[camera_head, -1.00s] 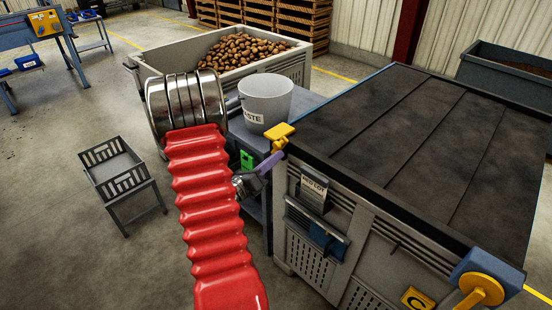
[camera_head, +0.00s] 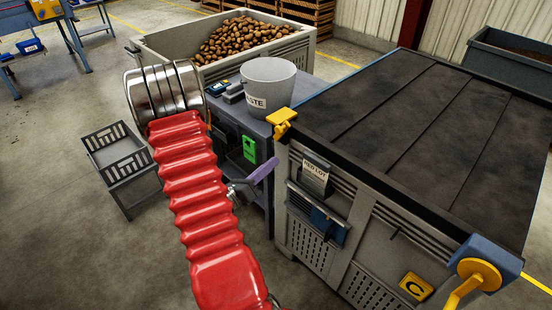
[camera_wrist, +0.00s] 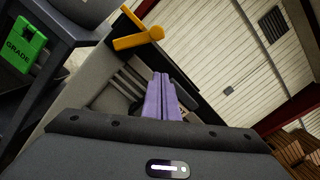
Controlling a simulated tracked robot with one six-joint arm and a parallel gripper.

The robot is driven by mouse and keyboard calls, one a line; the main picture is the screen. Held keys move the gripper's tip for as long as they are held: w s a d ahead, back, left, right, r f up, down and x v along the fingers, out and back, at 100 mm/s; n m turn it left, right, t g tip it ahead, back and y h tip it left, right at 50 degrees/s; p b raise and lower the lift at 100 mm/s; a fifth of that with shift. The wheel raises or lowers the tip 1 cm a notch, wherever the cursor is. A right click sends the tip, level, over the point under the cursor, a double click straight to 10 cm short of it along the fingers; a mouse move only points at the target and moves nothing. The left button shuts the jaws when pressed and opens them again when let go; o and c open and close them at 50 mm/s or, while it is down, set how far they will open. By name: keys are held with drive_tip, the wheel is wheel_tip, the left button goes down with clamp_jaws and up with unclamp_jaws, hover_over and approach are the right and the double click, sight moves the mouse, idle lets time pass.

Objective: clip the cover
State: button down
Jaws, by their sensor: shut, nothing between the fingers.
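The dark cover (camera_head: 420,115) lies over the top of the large grey crate (camera_head: 364,225). A yellow clip (camera_head: 283,122) sits at the cover's near left corner, on the crate's rim. It also shows in the wrist view (camera_wrist: 138,32), above and left of my fingers. A larger yellow crank-shaped part on a blue mount (camera_head: 480,275) is at the near right corner. My gripper (camera_head: 272,162) has purple fingers, shut and empty, just left of the crate and below the yellow clip, apart from it. The closed fingers show in the wrist view (camera_wrist: 160,78), with the crate's slotted side behind them.
A blue-grey bench (camera_head: 240,115) with a white bucket (camera_head: 267,85) stands left of the crate. A green tag (camera_head: 249,148) hangs on it. Behind is a bin of potatoes (camera_head: 305,53). A small grey basket stand (camera_head: 125,165) is at the left, with open floor around it.

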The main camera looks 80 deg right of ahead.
drive_tip(key=shift+v, duration=2.05)
drive_tip(key=shift+r, duration=0.1)
